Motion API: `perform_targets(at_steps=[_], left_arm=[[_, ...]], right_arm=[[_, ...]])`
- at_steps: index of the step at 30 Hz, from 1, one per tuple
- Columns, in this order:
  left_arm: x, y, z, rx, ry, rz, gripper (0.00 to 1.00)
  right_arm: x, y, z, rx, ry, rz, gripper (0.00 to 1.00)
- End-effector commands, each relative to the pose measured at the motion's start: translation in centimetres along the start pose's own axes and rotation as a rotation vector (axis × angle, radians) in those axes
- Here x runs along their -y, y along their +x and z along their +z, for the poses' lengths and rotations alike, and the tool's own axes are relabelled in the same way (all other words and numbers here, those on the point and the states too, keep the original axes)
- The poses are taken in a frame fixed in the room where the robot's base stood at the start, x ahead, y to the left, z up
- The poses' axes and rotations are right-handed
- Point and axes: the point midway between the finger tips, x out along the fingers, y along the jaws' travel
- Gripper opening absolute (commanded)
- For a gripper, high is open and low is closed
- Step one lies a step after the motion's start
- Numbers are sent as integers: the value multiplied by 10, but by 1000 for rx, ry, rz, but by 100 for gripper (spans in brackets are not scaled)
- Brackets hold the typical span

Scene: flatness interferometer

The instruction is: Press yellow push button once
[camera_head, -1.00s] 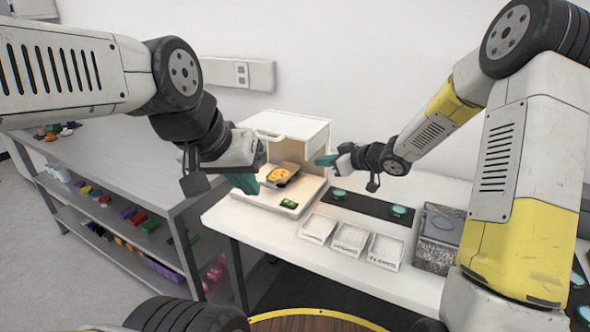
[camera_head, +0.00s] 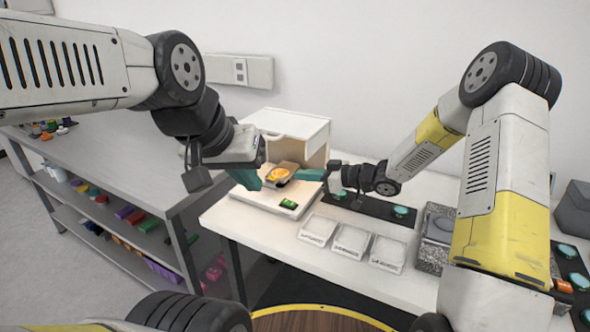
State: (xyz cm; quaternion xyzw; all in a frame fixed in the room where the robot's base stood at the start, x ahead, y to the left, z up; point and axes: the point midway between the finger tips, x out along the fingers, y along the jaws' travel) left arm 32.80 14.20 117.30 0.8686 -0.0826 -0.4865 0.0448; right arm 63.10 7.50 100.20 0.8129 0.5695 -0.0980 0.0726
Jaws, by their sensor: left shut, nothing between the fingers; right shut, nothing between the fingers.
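The white interferometer (camera_head: 305,127) stands on the white table with its front bay open. In the bay, a yellow-orange round patch (camera_head: 279,174) shows on a dark block. I cannot tell whether this patch is the yellow push button, and no other clear yellow button shows. A small green panel (camera_head: 289,203) sits on the front of the base. My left gripper (camera_head: 249,179) is shut and empty, just left of the dark block. My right gripper (camera_head: 312,175) is shut and empty, its teal fingertips close to the block's right side; contact cannot be told.
Several white labelled trays (camera_head: 351,241) line the table's front. A dark strip with teal discs (camera_head: 401,211) lies behind them. A speckled grey block (camera_head: 437,228) is at the right. A grey shelf table (camera_head: 110,165) with coloured pieces stands at the left.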

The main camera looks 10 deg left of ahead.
Motion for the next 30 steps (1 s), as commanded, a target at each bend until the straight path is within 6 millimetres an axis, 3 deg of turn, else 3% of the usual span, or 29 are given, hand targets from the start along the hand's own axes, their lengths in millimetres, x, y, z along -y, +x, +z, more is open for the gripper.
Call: perform_targets(at_steps=[15,21,30], left_arm=[[0,0,0,0,0,0,0],[0,0,0,0,0,0,0],[0,0,0,0,0,0,0]], right_arm=[[0,84,0,0,1,-1,0],[0,94,0,0,0,0,0],[0,95,0,1,0,1,0]])
